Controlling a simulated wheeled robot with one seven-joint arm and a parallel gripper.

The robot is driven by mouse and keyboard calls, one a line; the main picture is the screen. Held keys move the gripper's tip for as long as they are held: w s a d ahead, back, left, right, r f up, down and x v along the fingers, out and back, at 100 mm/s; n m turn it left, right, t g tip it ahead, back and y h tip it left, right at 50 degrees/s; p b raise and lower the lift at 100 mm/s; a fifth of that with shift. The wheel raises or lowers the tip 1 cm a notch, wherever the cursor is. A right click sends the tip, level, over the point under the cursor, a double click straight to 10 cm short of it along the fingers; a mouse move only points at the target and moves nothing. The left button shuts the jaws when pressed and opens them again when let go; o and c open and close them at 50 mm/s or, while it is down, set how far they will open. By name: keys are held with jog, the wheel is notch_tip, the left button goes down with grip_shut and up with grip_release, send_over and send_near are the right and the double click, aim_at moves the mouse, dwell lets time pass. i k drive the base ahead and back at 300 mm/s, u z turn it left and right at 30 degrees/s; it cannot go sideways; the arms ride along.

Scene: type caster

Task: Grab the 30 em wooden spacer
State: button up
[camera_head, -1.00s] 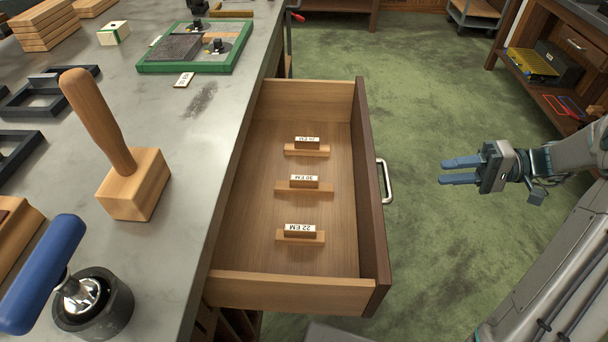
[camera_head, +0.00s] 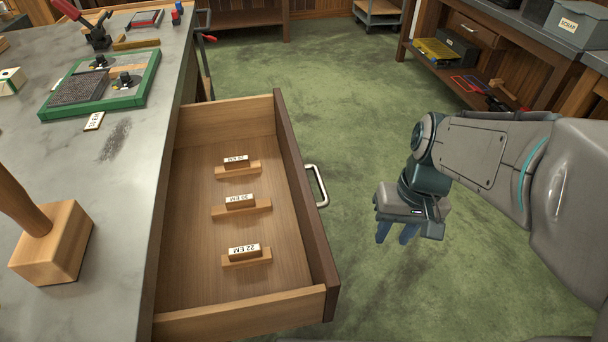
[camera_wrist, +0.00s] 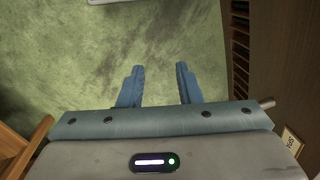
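The 30 EM wooden spacer (camera_head: 240,202) stands in the middle of the open drawer (camera_head: 185,255), on a small wooden base with its label facing up. Another labelled spacer (camera_head: 237,162) sits behind it and the 22 EM spacer (camera_head: 245,251) sits in front of it. My gripper (camera_head: 396,236) is to the right of the drawer, outside it, pointing down over the green floor. Its two blue fingers are apart and empty, as the wrist view (camera_wrist: 160,72) also shows. No spacer shows in the wrist view.
The drawer's front panel (camera_head: 305,225) and metal handle (camera_head: 318,186) stand between my gripper and the spacers. The workbench (camera_head: 115,190) at the left carries a wooden mallet (camera_head: 52,240) and a green-framed tray (camera_head: 140,103). The floor right of the drawer is clear.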

aim_at(241, 205)
jog(key=z, duration=2.35)
jog(key=i, duration=0.65)
jog(key=u, duration=3.85)
